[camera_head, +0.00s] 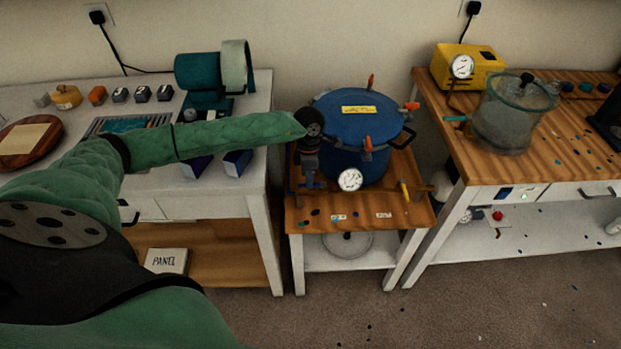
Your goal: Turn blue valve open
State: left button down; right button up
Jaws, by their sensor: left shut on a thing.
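A blue pressure pot (338,152) with a blue lid, a yellow label and orange clamps stands on the small wooden-topped stand in the middle. My green left arm reaches in from the left, and its dark wrist is beside the pot's left side. My left gripper (307,182) points down there and is shut on the blue valve (310,186) at the pot's front left. The fingers hide most of the valve, so its exact angle cannot be told. My right gripper is not in view.
A round white gauge (350,180) sits on the pot's front, and a yellow-handled valve (404,190) is to its right. The right bench holds a clear chamber (513,115) and a yellow pump (468,65). The left bench (257,104) carries a teal machine (200,72).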

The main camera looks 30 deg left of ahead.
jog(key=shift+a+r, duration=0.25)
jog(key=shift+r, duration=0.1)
pick_arm(q)
jog(key=shift+w, duration=0.1)
jog(key=c, duration=1.5)
grip_release()
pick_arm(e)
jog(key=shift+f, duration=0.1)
